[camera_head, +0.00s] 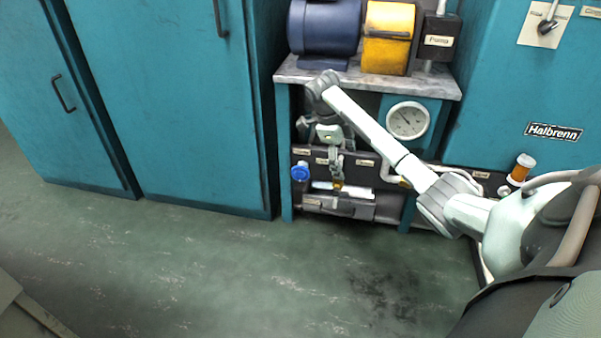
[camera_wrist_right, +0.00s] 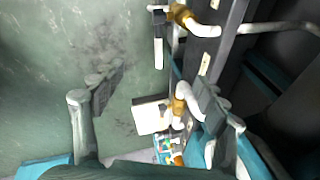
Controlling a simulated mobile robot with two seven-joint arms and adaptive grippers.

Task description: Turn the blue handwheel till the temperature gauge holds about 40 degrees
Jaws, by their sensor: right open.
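The blue handwheel (camera_head: 300,173) sits at the left end of the dark pipe panel under the shelf. The round white gauge (camera_head: 408,120) is above and to the right of it. Its dark needle leans to the upper left, but the numbers are too small to read. My right gripper (camera_head: 336,170) hangs in front of the panel, a little right of the handwheel and apart from it. In the wrist view its fingers (camera_wrist_right: 157,84) are spread, with nothing held between them. I cannot make out the handwheel surely in the wrist view. My left gripper is not in view.
A blue motor (camera_head: 324,28) and a yellow coupling guard (camera_head: 387,38) stand on the grey shelf (camera_head: 440,86). White pipes and brass fittings (camera_wrist_right: 182,104) line the panel. Teal cabinets (camera_head: 165,100) stand at the left. An orange-capped part (camera_head: 521,168) is at the right. The green floor is clear.

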